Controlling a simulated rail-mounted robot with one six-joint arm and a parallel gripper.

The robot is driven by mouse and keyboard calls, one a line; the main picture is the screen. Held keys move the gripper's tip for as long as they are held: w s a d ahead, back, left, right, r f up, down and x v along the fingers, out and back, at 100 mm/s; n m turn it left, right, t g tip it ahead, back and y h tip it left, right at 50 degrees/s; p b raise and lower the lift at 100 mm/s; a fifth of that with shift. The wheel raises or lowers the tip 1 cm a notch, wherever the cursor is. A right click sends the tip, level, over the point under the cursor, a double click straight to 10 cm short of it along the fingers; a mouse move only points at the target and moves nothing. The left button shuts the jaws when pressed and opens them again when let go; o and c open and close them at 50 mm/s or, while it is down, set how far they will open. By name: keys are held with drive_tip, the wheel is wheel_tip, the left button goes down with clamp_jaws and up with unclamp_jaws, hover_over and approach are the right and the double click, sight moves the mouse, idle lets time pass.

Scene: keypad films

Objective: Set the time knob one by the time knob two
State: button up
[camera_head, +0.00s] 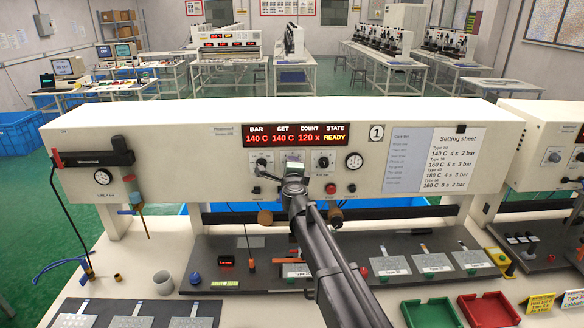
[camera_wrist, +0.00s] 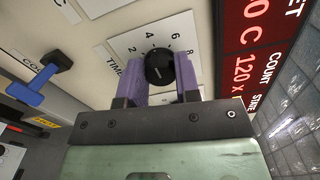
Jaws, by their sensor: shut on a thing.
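A black round time knob (camera_wrist: 158,68) sits on a white plate in the wrist view, with a scale of 2, 4, 6 and 8 and a partly hidden TIME label. My gripper (camera_wrist: 158,80) has its purple fingers on either side of this knob and is shut on it. I cannot read the knob's pointer for certain. In the head view my gripper (camera_head: 294,174) is at the front panel of machine 1 (camera_head: 215,160) and hides the gripped knob. Another machine at the right edge carries a knob (camera_head: 554,157), whose label and setting are too small to read.
The red display (camera_head: 296,135) reads 140 C, 140 C, 120 x, READY. Other knobs flank my gripper on the left (camera_head: 262,162) and right (camera_head: 323,160), beside a gauge (camera_head: 354,160). A red button (camera_head: 330,188) is below. A setting sheet (camera_head: 458,158) hangs to the right.

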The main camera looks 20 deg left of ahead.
drive_tip(key=o, duration=0.9)
drive_tip(key=v, duration=1.1)
